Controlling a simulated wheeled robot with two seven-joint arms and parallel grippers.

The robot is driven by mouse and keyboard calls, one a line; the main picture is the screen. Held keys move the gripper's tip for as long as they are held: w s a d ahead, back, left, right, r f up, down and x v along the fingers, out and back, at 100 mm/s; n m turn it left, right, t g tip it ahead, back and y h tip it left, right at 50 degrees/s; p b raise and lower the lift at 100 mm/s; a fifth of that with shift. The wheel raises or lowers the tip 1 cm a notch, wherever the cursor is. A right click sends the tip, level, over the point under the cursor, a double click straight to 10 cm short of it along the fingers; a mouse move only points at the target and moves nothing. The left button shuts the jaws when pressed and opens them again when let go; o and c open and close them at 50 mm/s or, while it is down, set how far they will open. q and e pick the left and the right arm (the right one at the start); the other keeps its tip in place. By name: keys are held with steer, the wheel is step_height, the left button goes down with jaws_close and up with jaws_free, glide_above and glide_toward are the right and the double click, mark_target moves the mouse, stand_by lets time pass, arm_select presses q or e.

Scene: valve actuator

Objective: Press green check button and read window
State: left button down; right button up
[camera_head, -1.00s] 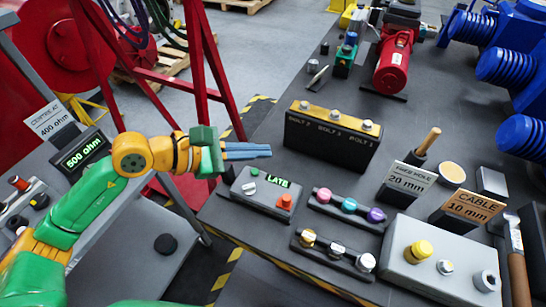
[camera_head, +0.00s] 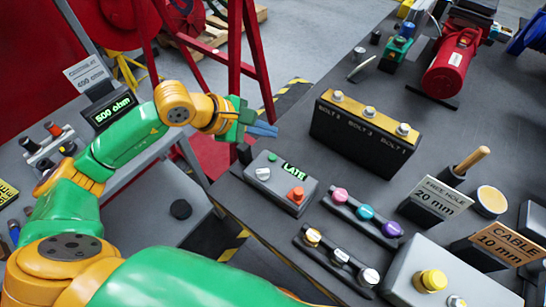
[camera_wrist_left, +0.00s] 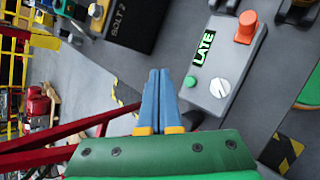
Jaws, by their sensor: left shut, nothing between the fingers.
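A grey box (camera_head: 262,190) stands on the dark table's left edge. My right gripper is not in view.
A black block of bolts (camera_head: 362,140) stands behind the box. Rows of coloured knobs (camera_head: 365,212) and a grey panel with a yellow button (camera_head: 431,280) lie to the right. Red frame bars rise behind my gripper.

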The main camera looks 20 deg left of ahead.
arm_select(q)
steer(key=b, duration=0.4)
glide_above(268, 160)
step_height(268, 160, down, 6)
steer(key=shift+r, duration=0.15)
steer(key=shift+f, duration=0.35)
steer(key=shift+r, duration=0.1)
stand_by(0.6)
stand_by(0.5)
steer(key=shift+f+b, duration=0.45)
steer(key=shift+b, duration=0.4)
steer(key=shift+s+f+b, duration=0.1)
steer(key=shift+f+b, duration=0.35)
steer(key=shift+b, duration=0.2)
steer(key=shift+r, duration=0.1)
stand_by(0.5)
steer(key=shift+r+p, duration=0.55)
steer(key=shift+r, duration=0.25)
